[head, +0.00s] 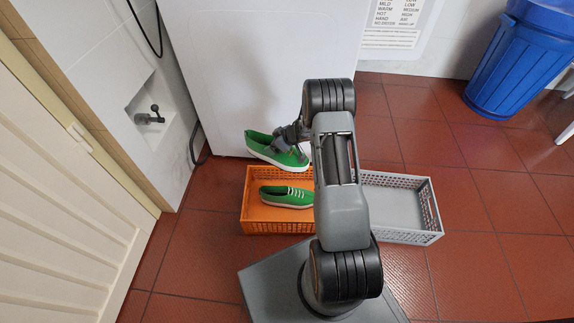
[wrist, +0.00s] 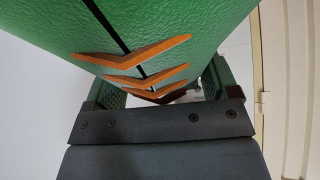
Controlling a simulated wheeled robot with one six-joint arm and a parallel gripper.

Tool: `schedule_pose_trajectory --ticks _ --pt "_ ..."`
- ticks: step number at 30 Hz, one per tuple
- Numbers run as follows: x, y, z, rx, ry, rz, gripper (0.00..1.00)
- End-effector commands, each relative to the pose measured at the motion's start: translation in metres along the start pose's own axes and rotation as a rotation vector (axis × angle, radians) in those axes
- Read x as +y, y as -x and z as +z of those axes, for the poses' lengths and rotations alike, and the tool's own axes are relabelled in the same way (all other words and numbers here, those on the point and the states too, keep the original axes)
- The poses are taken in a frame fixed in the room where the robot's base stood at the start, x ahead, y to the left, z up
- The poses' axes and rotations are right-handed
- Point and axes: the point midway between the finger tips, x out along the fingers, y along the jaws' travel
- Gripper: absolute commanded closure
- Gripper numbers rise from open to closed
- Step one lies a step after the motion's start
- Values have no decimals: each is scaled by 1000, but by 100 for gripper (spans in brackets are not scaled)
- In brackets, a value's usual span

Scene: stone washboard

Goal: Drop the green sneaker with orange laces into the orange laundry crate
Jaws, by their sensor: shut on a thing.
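The green sneaker with orange laces (head: 262,146) is held by my gripper (head: 291,143) above the far side of the orange laundry crate (head: 270,228). In the wrist view the sneaker's green upper (wrist: 70,28) and orange laces (wrist: 148,52) fill the space over the gripper (wrist: 160,97), which is shut on it. A second green sneaker (head: 285,196), with pale laces and a white sole, lies inside the orange crate. My arm hides the right end of the orange crate.
A grey crate (head: 438,232) stands right of the orange one, partly behind my arm. A white appliance (head: 255,60) stands behind the crates. A blue bin (head: 520,65) is at the far right. A beige slatted door (head: 60,210) is at left. Red tiled floor (head: 490,260) is clear at right.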

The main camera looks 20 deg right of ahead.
Motion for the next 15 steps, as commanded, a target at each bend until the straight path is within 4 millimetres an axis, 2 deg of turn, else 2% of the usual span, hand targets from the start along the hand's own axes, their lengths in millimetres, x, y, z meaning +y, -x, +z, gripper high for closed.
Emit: schedule_pose_trajectory --ticks 1,6,9,15 --pt "-4 -3 20 -1 43 -50 68" --pt "-18 -6 69 1 166 -166 68" --pt "-24 -5 87 1 205 -203 68" --pt "-28 -8 104 1 238 -231 68"
